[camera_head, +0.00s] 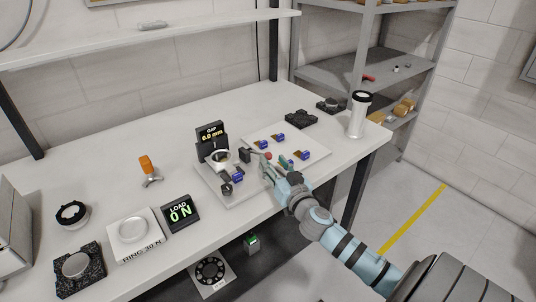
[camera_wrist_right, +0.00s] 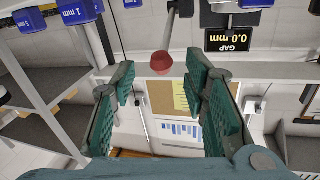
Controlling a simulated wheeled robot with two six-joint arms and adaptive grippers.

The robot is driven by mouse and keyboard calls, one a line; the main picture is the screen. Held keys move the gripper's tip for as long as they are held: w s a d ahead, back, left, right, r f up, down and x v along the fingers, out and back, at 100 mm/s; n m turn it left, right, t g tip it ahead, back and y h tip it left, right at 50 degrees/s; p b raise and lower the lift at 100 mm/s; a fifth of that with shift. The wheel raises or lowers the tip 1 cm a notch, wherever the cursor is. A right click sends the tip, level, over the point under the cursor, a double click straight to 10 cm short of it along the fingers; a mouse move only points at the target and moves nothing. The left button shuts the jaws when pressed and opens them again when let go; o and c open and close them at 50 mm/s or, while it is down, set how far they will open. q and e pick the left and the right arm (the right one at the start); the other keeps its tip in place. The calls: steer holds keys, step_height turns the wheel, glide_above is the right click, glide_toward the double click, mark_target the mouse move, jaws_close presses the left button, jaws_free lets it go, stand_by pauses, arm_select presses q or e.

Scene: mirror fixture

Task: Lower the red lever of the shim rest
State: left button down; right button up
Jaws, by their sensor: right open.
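The red lever knob (camera_head: 267,155) is at the right side of the fixture on the grey base plate (camera_head: 245,194). In the right wrist view the red knob (camera_wrist_right: 162,63) sits at the end of a grey rod (camera_wrist_right: 177,22). My right gripper (camera_head: 268,168) is open and close to the knob in the head view. In the wrist view its green-padded fingers (camera_wrist_right: 160,82) are spread on either side of the knob, with nothing visibly held. The gripper partly hides the fixture's right side. My left gripper is not in view.
The gap display (camera_head: 210,133) reads 0.0 mm; the load display (camera_head: 180,212) reads 0 N. A white plate (camera_head: 311,140) with several blue 1 mm pieces lies behind the gripper. A white cylinder (camera_head: 358,115) stands at the table's right end. The table's back left is mostly clear.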

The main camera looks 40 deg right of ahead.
mark_target(270, 158)
steer(key=x, duration=0.4)
steer(key=shift+w, duration=0.15)
jaws_close()
